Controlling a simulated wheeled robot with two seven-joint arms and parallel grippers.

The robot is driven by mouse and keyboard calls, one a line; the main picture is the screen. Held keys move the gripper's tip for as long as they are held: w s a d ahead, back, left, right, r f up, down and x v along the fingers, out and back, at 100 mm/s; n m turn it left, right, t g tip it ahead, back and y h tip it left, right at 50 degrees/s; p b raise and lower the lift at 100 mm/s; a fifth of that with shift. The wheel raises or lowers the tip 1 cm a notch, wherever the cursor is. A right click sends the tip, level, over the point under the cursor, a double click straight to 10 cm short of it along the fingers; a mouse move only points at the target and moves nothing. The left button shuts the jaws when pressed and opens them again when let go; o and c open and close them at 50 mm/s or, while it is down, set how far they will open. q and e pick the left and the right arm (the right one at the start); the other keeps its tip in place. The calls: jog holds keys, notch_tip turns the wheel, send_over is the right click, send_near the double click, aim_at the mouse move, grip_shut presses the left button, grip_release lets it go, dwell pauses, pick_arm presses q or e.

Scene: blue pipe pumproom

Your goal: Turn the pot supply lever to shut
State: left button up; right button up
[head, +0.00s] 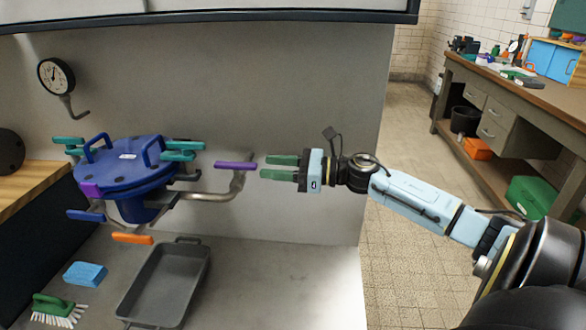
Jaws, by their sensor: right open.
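A blue lidded pot (125,170) stands on pipework against the grey wall. A purple lever (235,165) lies across the top of the bent metal pipe (212,196) to the right of the pot. Its handle points sideways in the picture. An orange lever (132,238) and a blue lever (86,216) sit lower, at the front of the pot. No readable label shows which one is the pot supply lever. My right gripper (266,167) is open, its green fingertips just right of the purple lever's end, with nothing between them. My left gripper is out of view.
Teal clamp handles (182,151) ring the pot lid. A gauge (56,76) hangs on the wall. A grey tray (165,285), a blue sponge (85,274) and a green brush (55,308) lie on the counter. A workbench (520,92) stands at the right.

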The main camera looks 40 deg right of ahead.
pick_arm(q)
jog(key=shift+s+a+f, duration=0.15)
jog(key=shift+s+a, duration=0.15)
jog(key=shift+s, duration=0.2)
pick_arm(e)
jog(key=v, duration=0.4)
jog(key=shift+s, duration=0.1)
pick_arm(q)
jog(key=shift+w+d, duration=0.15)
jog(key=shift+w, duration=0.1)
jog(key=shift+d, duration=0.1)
